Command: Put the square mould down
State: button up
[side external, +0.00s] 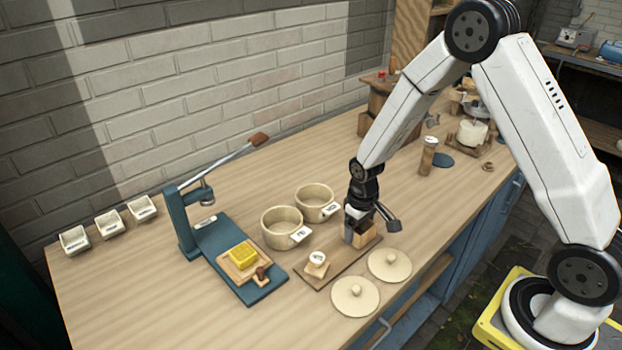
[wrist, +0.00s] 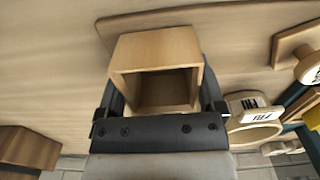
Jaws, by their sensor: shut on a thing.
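The square mould (wrist: 155,48) is a hollow, open-ended box of pale wood. In the wrist view my gripper (wrist: 160,112) is shut on it, with a dark finger on each side. In the side view my gripper (side external: 360,222) points down and holds the mould (side external: 367,238) over the right end of a flat brown wooden board (side external: 328,274). Part of the mould is hidden behind the gripper there. The board also shows in the wrist view (wrist: 230,20). I cannot tell whether the mould touches the board.
A labelled wooden piece (side external: 316,262) stands at the board's left end. Two round tubs (side external: 282,236) are behind it and two round lids (side external: 355,296) in front. A teal press (side external: 215,238) with a yellow block (side external: 242,255) stands left. Small trays line the far left.

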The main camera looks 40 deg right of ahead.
jog(key=shift+f, duration=0.2)
jog(key=o, duration=0.7)
jog(key=shift+r, duration=6.1)
jog(key=shift+s+a+r+t, duration=0.15)
jog(key=shift+s+a+t, duration=0.4)
jog(key=shift+s, duration=1.35)
jog(key=shift+s+a+r+t, duration=0.1)
jog(key=shift+s+a+t, duration=0.4)
jog(key=shift+s, duration=1.4)
jog(key=shift+s+a+r+t, duration=0.2)
jog(key=shift+s+a, duration=0.6)
jog(key=shift+s, duration=1.1)
